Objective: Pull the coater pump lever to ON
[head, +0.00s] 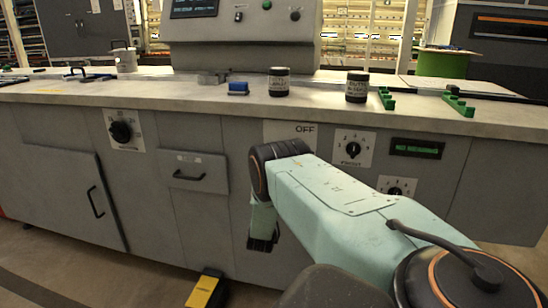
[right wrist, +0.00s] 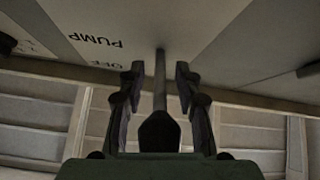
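The pump lever (right wrist: 160,88) is a thin grey rod with a dark knob (right wrist: 160,132), seen in the right wrist view. It comes off a grey panel beside the upside-down word PUMP (right wrist: 96,41) and a partly hidden OFF. My right gripper (right wrist: 158,78) is open, one finger on each side of the lever with gaps on both sides. In the head view my right gripper (head: 263,243) points down in front of the machine, below the OFF label (head: 305,128). My arm hides the lever there. My left gripper is not in view.
Dials (head: 352,149) and a small green-lettered display (head: 416,148) are on the panel to the right. A drawer handle (head: 188,177) is to the left. Two dark jars (head: 279,82) stand on the worktop above. A yellow-black pedal (head: 204,291) is near the floor.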

